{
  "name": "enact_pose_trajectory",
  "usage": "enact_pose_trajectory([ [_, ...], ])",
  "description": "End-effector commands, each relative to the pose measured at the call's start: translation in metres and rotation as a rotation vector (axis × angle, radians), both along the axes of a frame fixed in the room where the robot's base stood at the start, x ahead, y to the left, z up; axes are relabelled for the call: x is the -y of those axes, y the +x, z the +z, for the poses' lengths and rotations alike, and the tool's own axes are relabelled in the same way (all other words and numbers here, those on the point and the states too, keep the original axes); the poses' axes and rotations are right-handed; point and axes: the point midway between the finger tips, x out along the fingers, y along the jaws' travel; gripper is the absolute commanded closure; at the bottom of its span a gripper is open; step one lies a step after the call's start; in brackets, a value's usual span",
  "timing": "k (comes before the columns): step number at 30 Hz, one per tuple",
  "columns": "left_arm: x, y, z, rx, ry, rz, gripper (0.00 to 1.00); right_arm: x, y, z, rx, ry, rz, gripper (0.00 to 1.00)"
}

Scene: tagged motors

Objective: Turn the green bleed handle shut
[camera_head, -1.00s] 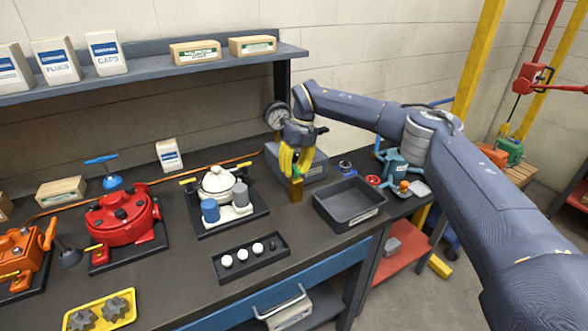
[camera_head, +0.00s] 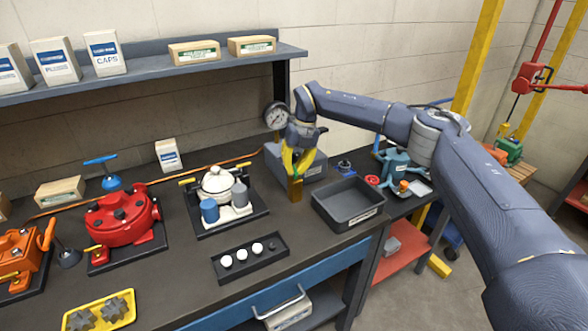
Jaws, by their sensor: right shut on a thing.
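My right gripper (camera_head: 297,174) has yellow fingers and points down at the back of the bench. It is shut on the green bleed handle (camera_head: 294,172), which shows only as a small green patch between the fingertips and is mostly hidden. The handle sits at the top of an upright brass-coloured block (camera_head: 296,188). The handle's exact angle cannot be told. A round gauge (camera_head: 276,115) stands behind and left of the gripper, above a grey box (camera_head: 312,170). My left gripper is out of view.
A white pot-like unit (camera_head: 217,184) stands to the left, with a tray of white balls (camera_head: 250,258) in front. A red motor (camera_head: 122,217) stands farther left. A shelf (camera_head: 150,68) overhangs the back.

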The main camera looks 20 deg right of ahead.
Motion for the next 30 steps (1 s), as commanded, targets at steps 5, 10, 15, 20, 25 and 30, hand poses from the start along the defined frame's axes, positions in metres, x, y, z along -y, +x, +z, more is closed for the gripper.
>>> enact_pose_trajectory([
  [5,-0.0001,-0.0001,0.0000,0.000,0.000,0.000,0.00,0.0002,-0.0005,0.0007,0.001,0.003,-0.162,1.00],
  [10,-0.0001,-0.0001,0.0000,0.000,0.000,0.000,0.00,0.0017,-0.0011,0.0008,0.001,0.003,-0.322,1.00],
  [15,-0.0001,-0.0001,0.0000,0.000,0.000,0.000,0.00,0.0030,-0.0016,0.0009,0.002,0.003,-0.484,1.00],
  [20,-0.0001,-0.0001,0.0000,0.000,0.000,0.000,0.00,0.0042,-0.0022,0.0011,0.002,0.003,-0.636,1.00],
  [25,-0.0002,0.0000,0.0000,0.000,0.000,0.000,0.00,0.0056,-0.0033,0.0012,0.003,0.003,-0.797,1.00],
  [30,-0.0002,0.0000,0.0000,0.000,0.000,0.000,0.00,0.0067,-0.0045,0.0011,0.003,0.003,-0.951,1.00],
])
